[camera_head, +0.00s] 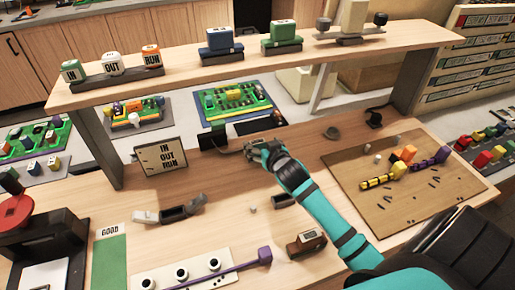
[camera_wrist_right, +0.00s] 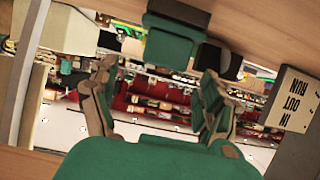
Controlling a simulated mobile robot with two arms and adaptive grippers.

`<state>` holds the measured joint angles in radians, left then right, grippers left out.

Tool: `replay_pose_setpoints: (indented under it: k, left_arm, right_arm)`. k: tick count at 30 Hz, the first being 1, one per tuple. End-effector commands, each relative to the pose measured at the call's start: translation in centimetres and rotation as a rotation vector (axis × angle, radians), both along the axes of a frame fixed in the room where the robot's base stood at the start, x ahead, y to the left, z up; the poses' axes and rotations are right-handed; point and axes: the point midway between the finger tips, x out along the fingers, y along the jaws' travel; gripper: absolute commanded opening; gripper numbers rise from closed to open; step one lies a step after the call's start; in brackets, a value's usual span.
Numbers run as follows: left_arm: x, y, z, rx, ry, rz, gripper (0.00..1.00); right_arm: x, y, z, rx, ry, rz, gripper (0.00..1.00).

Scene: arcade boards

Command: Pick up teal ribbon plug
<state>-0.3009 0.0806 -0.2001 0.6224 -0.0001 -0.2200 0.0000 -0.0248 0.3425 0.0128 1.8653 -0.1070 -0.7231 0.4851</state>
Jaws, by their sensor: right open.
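My right gripper (camera_head: 256,148) reaches over the back of the wooden bench, at the end of my teal arm. It is open in the right wrist view (camera_wrist_right: 157,95), its two fingers wide apart with nothing between them but the background. A dark green-teal block (camera_wrist_right: 172,45) shows beyond the fingertips, close to the wood at the top of that view. I cannot tell surely whether it is the ribbon plug. In the head view a small dark block (camera_head: 214,139) lies left of the gripper, with a thin cable beside it. My left gripper is not in view.
A raised shelf (camera_head: 250,62) bearing small devices spans the bench above my right gripper. An IN OUT RUN sign (camera_head: 160,156) stands to the left. A wooden board (camera_head: 400,205) with coloured parts lies right of my arm. A grey hinged piece (camera_head: 180,211) lies in front.

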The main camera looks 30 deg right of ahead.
Motion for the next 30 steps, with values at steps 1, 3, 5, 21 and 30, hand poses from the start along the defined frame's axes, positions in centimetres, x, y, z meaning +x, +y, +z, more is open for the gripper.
replay_pose_setpoints:
  k: [1, 3, 5, 21, 30]
  left_arm:
    - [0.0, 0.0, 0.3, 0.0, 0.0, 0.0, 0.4]
    - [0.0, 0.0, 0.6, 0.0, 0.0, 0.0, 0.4]
    - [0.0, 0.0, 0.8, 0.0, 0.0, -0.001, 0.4]
    - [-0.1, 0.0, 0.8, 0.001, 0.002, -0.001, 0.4]
    - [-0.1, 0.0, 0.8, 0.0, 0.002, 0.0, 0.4]
  right_arm:
    - [0.6, 0.0, -0.2, 0.0, 0.001, 0.0, 0.81]
    - [1.5, -0.1, -0.7, 0.0, 0.001, -0.001, 0.81]
    - [2.2, -0.2, -1.2, 0.001, 0.002, -0.001, 0.81]
    - [3.9, -0.6, -2.1, 0.0, 0.0, 0.001, 0.69]
    - [3.9, -0.6, -2.1, 0.0, 0.0, 0.001, 0.3]
